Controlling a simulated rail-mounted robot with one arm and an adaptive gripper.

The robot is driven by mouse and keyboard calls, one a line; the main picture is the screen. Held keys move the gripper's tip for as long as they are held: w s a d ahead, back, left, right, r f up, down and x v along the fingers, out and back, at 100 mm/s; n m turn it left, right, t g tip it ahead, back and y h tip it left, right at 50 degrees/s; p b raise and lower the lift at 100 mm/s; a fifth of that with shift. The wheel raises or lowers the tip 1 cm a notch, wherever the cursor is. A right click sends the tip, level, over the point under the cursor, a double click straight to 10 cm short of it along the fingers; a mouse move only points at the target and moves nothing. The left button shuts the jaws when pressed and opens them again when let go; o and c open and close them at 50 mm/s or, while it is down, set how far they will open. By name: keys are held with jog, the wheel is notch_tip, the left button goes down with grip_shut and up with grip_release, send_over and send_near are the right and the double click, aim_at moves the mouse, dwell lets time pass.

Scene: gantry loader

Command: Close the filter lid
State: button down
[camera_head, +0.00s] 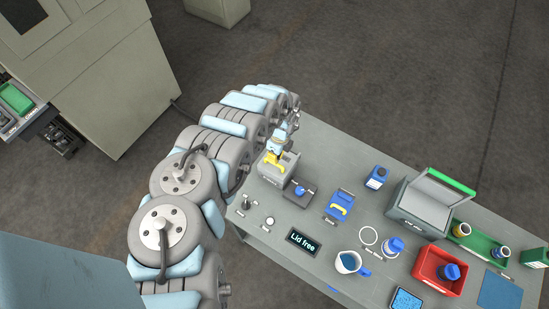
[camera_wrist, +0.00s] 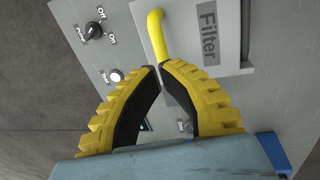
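The filter housing (camera_head: 272,176) is a grey box at the far left end of the bench, partly covered by my gripper. In the wrist view the filter lid (camera_wrist: 208,48) is a pale panel marked "Filter", with a curved yellow handle (camera_wrist: 156,36) at its left edge. I cannot tell how far the lid stands open. My gripper (camera_wrist: 159,67) has two yellow ribbed fingers with dark inner faces. Its tips are close together at the handle's lower end, which they partly hide. I cannot tell whether they grip it. In the head view my gripper (camera_head: 275,158) is over the housing.
A display (camera_head: 303,242) reads "Lid free". Beside it are a pump switch (camera_wrist: 94,30) and a test button (camera_wrist: 117,75). A blue-knobbed block (camera_head: 299,193) and a blue case (camera_head: 339,206) stand right of the housing. A red bin (camera_head: 422,272) and grey box (camera_head: 404,216) are farther right.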

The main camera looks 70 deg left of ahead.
jog(key=shift+w+a+r, duration=0.1)
jog(key=shift+r, duration=0.4)
jog(key=shift+w+a+r, duration=0.1)
jog(key=shift+r, duration=0.35)
notch_tip(320, 180, up, 9)
jog(key=w+b, duration=0.1)
jog(key=shift+w+a+b, duration=0.2)
jog(key=shift+a+b, duration=0.15)
jog(key=shift+a, duration=0.1)
jog(key=shift+f, duration=0.1)
